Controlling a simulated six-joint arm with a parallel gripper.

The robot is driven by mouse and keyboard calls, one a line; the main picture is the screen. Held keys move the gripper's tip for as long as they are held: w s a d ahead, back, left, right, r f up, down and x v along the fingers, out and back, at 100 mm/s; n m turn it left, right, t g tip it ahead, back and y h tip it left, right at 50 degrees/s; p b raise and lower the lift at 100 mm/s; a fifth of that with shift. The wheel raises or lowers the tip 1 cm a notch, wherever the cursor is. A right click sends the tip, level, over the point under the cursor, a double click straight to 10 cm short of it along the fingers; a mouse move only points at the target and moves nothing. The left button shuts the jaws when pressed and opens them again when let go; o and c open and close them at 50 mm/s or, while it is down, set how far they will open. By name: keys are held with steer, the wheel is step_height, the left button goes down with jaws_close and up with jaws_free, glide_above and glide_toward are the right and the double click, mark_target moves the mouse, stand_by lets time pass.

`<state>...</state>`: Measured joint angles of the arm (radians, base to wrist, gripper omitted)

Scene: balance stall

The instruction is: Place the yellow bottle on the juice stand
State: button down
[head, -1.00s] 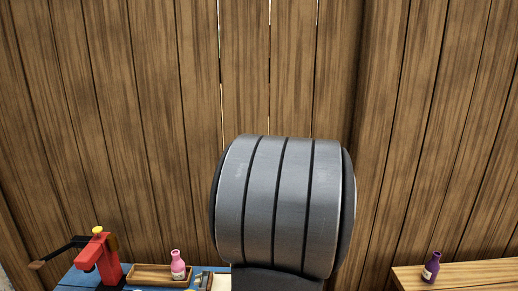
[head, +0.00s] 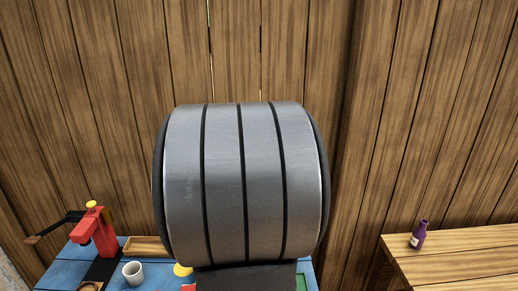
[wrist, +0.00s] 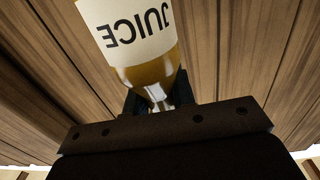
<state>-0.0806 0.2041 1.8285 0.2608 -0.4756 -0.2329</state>
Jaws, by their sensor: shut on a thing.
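In the wrist view, a yellow-amber bottle (wrist: 130,35) with a cream label reading JUICE, upside down in the picture, is held in my gripper (wrist: 158,98). My gripper is shut on the bottle's narrow neck; the far end of the bottle is cut off by the top of the picture. In the head view a large grey link of my arm fills the middle and hides the gripper and bottle. I cannot make out a juice stand for certain in either view.
A blue table (head: 60,272) at lower left bears a red lever device (head: 97,235), a white cup (head: 133,272) and a wooden tray (head: 146,243). A purple bottle (head: 418,236) stands on a wooden table (head: 470,247) at right. A plank wall (head: 400,110) stands behind.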

steer(key=w+a+m+h, duration=0.2)
steer(key=a+m+h, duration=0.15)
steer(key=a, duration=1.15)
steer(key=s+a+f+m+g+h, duration=0.1)
steer(key=s+a+f+h, duration=0.15)
steer(key=a, duration=0.55)
steer(key=s+a+f+m+g+h, duration=0.1)
steer(key=s+a+f+h, duration=0.15)
steer(key=a, duration=0.55)
step_height(320, 180, down, 25)
steer(key=s, duration=0.1)
steer(key=shift+d+y, duration=0.2)
steer(key=shift+y, duration=0.25)
steer(key=shift+f+n, duration=0.25)
steer(key=shift+s+f, duration=0.15)
steer(key=shift+f, duration=0.2)
